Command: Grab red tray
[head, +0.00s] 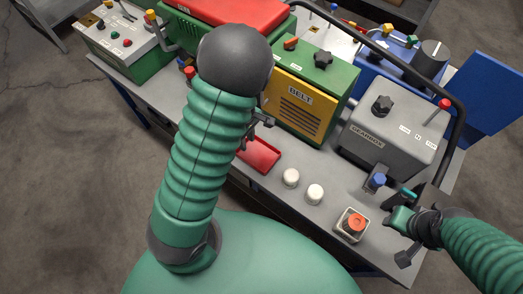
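The red tray (260,154) lies flat on the grey bench top, in front of the green and yellow BELT box. Its left end is partly hidden behind my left arm. My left gripper (254,130) is small and dark, just above the tray's far left edge in the picture. My green sleeve covers most of it, so I cannot see whether its fingers are apart or whether it touches the tray. My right gripper (399,219) is over the bench's right part, well away from the tray, in front of the grey GEARBOX unit. Its finger opening is unclear.
Two white knobs (291,178) and an orange button box (352,225) stand right of the tray. The BELT box (303,100) and GEARBOX unit (388,127) stand behind. A blue knob (376,181) is close to my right gripper. A black rail (462,112) curves at the right.

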